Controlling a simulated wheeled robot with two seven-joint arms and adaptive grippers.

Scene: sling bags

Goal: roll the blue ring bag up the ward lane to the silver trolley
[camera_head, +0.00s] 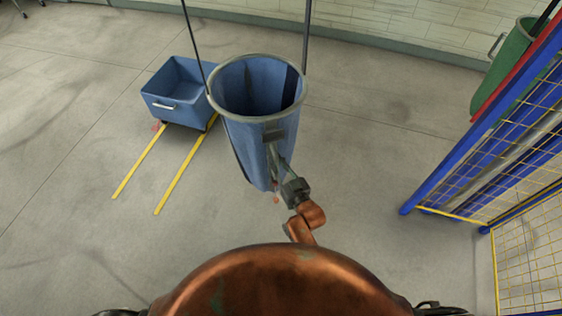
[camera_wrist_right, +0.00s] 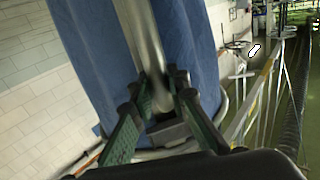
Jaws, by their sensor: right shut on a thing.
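The blue ring bag (camera_head: 247,135) stands in front of me in the head view, a tall blue bag hanging from a round grey ring, open at the top. My right gripper (camera_head: 272,143) is at its near side, below the ring. In the right wrist view the fingers (camera_wrist_right: 158,100) are closed around a pale metal tube in front of the blue cloth (camera_wrist_right: 93,50). My left gripper is not in view. I cannot make out a silver trolley in either view.
A blue wheeled tub (camera_head: 178,92) with a silver handle stands left of the bag, by two yellow floor lines (camera_head: 140,162). A blue-framed yellow mesh cage (camera_head: 500,150) and a green bin (camera_head: 505,62) are at the right. Floor between bag and cage is clear.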

